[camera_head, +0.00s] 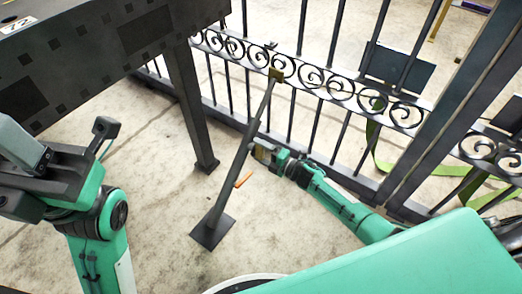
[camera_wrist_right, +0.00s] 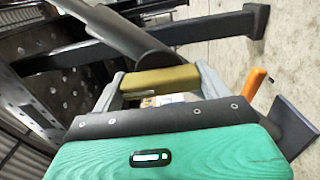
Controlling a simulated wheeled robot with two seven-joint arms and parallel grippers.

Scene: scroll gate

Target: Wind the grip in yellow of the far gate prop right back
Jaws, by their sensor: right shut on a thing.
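The far gate prop is a dark slanted pole (camera_head: 240,150) from a square foot plate (camera_head: 212,232) on the floor up to the gate's scroll rail. An orange lever (camera_head: 243,179) sticks out of its lower half and also shows in the right wrist view (camera_wrist_right: 255,82). My right gripper (camera_head: 264,152) is at the pole's middle. In the right wrist view its two grey fingers are shut on the yellow grip (camera_wrist_right: 160,80), in front of a dark round tube. My left gripper (camera_head: 62,140) is at the left, away from the prop, its fingers apart and empty.
The dark gate (camera_head: 310,82) with scrolls and bars runs across the back. A dark table-like structure (camera_head: 100,40) with a leg (camera_head: 190,105) stands at the upper left. A green strap (camera_head: 385,165) lies behind the gate. The concrete floor around the foot plate is clear.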

